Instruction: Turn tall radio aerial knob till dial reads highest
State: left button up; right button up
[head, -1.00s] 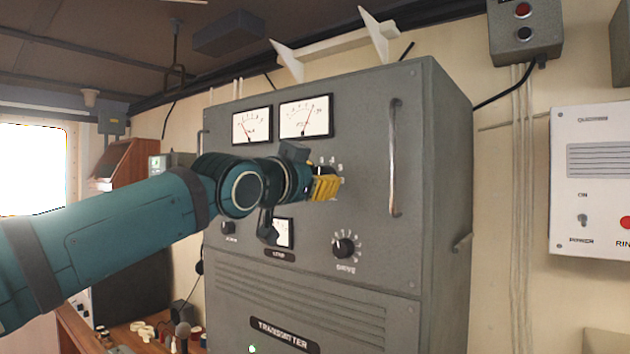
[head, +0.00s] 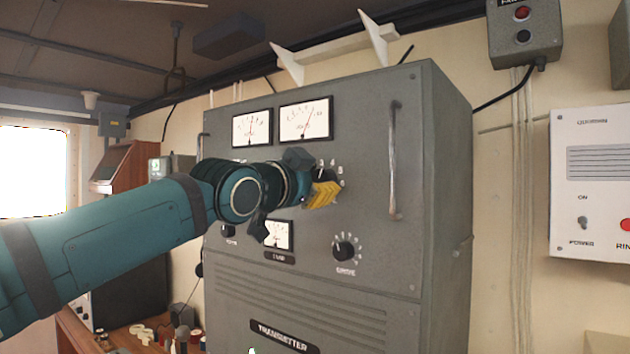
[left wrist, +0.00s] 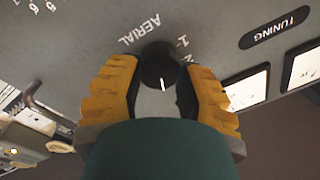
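The grey transmitter cabinet (head: 300,320) fills the middle of the head view. Its black aerial knob (left wrist: 159,64) shows in the left wrist view with a white pointer line, below the word AERIAL. In the head view my left gripper (head: 322,188) hides the knob. The upper left dial (head: 252,128) has its needle near upright, about mid-scale. The upper right dial (head: 305,119) has its needle leaning right of the middle. My right gripper is not in view.
A drive knob (head: 344,249) and a small lower dial (head: 278,235) sit below my gripper. A vertical handle (head: 393,160) stands out at the cabinet's right. A white wall panel (head: 590,180) is farther right.

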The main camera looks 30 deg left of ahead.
pick_arm(q)
jog(key=o, duration=0.5)
jog(key=shift+w+r, duration=0.1)
jog(key=shift+w, duration=0.15)
jog(key=shift+s, duration=0.2)
jog(key=s, duration=0.8)
jog(key=s+f, duration=0.1)
jog(key=s, duration=0.2)
jog(key=shift+s+a, duration=0.1)
jog(key=shift+s, duration=0.3)
